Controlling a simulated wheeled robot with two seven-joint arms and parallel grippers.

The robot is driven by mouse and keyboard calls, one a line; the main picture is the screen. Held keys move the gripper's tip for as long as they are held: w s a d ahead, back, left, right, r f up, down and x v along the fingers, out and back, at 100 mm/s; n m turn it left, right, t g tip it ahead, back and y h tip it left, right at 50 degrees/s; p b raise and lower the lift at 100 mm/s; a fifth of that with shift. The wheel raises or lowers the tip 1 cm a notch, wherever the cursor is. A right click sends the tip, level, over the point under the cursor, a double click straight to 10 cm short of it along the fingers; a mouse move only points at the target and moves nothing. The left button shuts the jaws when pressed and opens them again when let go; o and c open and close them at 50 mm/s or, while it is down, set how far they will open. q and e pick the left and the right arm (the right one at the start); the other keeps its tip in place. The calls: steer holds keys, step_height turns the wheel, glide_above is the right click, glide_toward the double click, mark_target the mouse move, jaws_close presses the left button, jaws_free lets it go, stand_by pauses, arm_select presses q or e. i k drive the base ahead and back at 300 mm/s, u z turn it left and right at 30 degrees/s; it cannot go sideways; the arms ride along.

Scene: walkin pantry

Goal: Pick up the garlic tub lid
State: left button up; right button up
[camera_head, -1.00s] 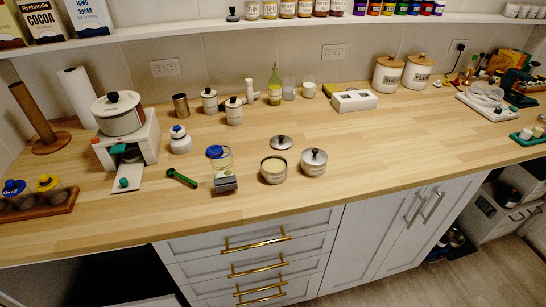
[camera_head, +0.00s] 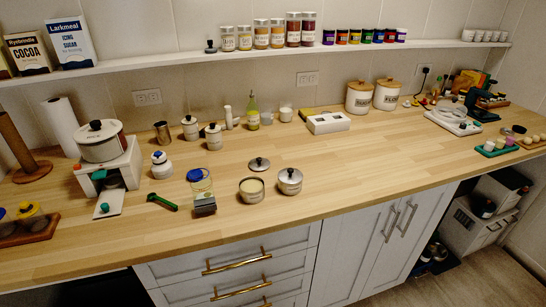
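A round metal lid (camera_head: 259,163) with a dark knob lies by itself on the wooden counter. Just in front of it stands an open tub (camera_head: 251,190) with pale contents. Beside that, to the right, a similar tub (camera_head: 289,182) has its knobbed lid on. I cannot read any garlic label, so I cannot tell for certain which lid is the garlic one. Neither of my grippers is in view.
Lidded canisters (camera_head: 190,128) and a green bottle (camera_head: 253,113) stand behind. A white box (camera_head: 328,123) is at the back. The counter (camera_head: 350,165) right of the tubs is clear.

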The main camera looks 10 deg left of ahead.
mark_target(259, 164)
steer(key=i, duration=0.5)
steer(key=u, duration=0.8)
